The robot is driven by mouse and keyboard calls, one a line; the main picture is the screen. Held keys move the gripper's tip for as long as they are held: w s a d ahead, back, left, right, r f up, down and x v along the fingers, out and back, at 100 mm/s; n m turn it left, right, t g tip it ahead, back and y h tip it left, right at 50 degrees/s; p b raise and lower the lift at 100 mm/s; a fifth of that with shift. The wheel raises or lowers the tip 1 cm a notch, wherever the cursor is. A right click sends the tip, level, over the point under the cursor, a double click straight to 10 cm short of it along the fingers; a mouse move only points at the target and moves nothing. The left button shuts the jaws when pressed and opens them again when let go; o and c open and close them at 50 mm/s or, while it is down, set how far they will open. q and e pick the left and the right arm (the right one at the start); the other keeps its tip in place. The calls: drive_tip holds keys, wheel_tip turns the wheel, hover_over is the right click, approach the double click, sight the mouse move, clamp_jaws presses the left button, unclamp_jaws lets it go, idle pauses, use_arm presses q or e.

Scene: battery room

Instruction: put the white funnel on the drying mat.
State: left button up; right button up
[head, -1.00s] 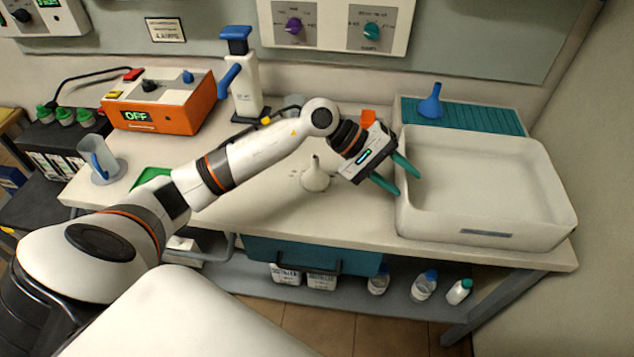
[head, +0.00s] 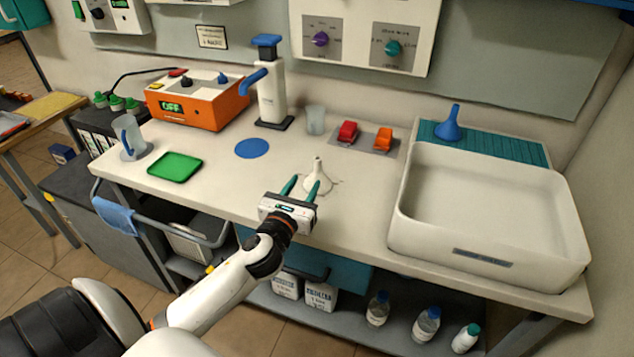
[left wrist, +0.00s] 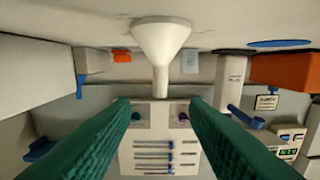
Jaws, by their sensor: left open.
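The white funnel (head: 325,183) stands on the bench wide end down, spout up, in the middle of the head view. It also shows in the left wrist view (left wrist: 162,40), which looks upside down. My left gripper (head: 307,181) is open and empty, at the near side of the funnel, its two green fingers pointing at it. In the left wrist view the fingers (left wrist: 160,105) are spread, with the spout in line with the gap; I cannot tell whether they touch it. The teal ribbed mat (head: 515,148) lies at the back right, behind the white basin. My right gripper is not in view.
A blue funnel (head: 449,125) stands on the teal mat. The white basin (head: 490,262) fills the bench's right front. Red and orange items (head: 382,140) lie behind the white funnel. A green tray (head: 174,167) and blue disc (head: 252,148) lie to the left.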

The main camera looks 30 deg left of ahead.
sight(317, 164)
use_arm(q)
drive_tip(key=p+x, duration=0.1)
drive_tip(key=x, duration=0.9)
drive_tip(key=shift+d, duration=0.1)
drive_tip(key=shift+s, duration=0.1)
clamp_jaws()
